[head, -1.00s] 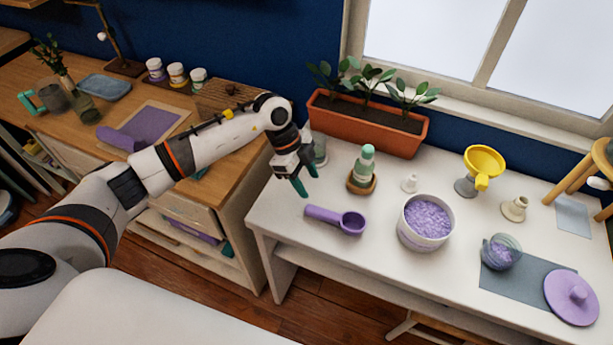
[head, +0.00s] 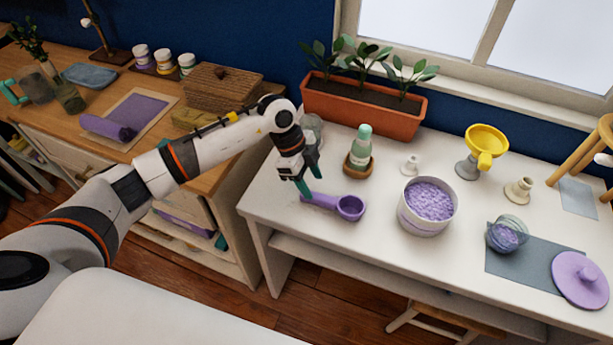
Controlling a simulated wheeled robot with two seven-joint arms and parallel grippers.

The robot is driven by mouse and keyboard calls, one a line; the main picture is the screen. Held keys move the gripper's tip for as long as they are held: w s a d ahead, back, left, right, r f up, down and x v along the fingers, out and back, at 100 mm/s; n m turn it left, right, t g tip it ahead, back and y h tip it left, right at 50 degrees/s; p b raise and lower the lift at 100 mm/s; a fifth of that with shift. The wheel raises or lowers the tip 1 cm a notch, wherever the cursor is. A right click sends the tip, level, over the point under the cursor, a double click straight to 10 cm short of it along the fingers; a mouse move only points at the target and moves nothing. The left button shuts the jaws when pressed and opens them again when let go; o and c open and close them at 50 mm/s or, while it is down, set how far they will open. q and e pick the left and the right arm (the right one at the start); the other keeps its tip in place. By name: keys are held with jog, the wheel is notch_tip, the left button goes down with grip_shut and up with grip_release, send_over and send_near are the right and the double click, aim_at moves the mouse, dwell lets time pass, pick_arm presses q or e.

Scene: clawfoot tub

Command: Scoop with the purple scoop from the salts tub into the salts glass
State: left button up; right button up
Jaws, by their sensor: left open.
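The purple scoop (head: 349,208) lies on the white table, its round bowl to the right and its handle to the left. My left gripper (head: 312,188) is open at the left end of the handle. Its green fingers overlap the handle in the picture; I cannot tell whether they touch it. The salts tub (head: 427,222) is a white round tub full of purple salts, right of the scoop. The salts glass (head: 506,234) is a small clear glass with some purple salts inside, on a grey mat. My right gripper is not in view.
A green-capped bottle (head: 360,152) on a wooden coaster stands behind the scoop. A yellow funnel (head: 487,144), a purple lid (head: 580,279) and a terracotta planter (head: 365,108) are on the table. A clear glass (head: 313,129) stands close behind my left gripper. The front left tabletop is clear.

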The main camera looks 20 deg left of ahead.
aim_at(319, 196)
pick_arm(q)
jog(key=shift+b+x, duration=2.25)
jog(key=shift+x, duration=0.6)
jog(key=shift+c, duration=0.3)
grip_shut()
jog(key=shift+r+p, duration=3.4)
jog(key=shift+r, duration=0.15)
